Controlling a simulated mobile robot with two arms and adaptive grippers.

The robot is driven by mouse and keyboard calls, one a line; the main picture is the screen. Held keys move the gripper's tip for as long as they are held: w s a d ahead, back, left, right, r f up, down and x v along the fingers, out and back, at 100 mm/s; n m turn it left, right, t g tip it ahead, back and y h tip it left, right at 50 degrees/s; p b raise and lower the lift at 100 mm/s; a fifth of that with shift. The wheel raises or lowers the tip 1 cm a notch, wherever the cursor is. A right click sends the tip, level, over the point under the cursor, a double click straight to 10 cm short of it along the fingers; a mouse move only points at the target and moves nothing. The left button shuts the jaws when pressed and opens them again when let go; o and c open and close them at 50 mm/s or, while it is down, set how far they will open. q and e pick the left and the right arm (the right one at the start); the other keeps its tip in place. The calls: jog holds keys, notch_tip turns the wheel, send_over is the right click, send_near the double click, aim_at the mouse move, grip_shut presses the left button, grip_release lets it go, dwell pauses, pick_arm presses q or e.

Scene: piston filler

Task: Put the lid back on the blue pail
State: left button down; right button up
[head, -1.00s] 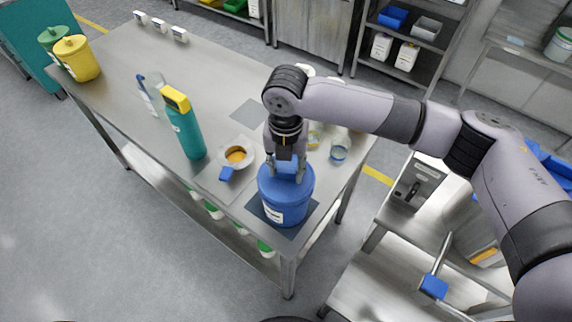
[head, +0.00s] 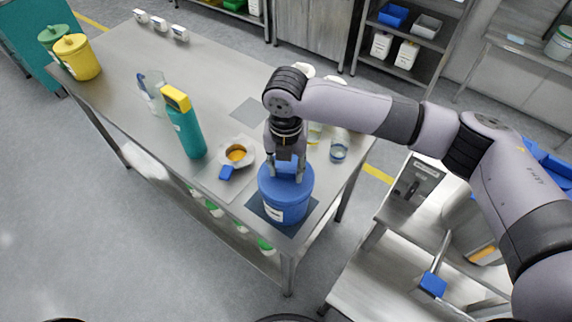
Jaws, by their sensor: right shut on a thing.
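The blue pail (head: 284,207) stands upright on a dark square mat (head: 312,207) at the near right end of the steel table. My right gripper (head: 286,176) points down over its top and is shut on the blue lid (head: 302,180). The lid looks level and lies on the pail's top, or very close to it. The fingers hide part of the lid, so I cannot tell whether it is fully seated. My left gripper is not in view.
A small bowl with orange contents (head: 236,154) and a teal bottle with a yellow cap (head: 184,122) stand left of the pail. Glass containers (head: 339,146) stand behind it to the right. Yellow (head: 77,57) and green pails stand at the table's far left end.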

jog(key=shift+p, duration=0.4)
dwell(0.5)
jog(key=o, duration=1.2)
jog(key=shift+o, duration=0.3)
jog(key=o, duration=0.5)
jog(key=shift+c, duration=0.2)
jog(key=shift+r, duration=0.15)
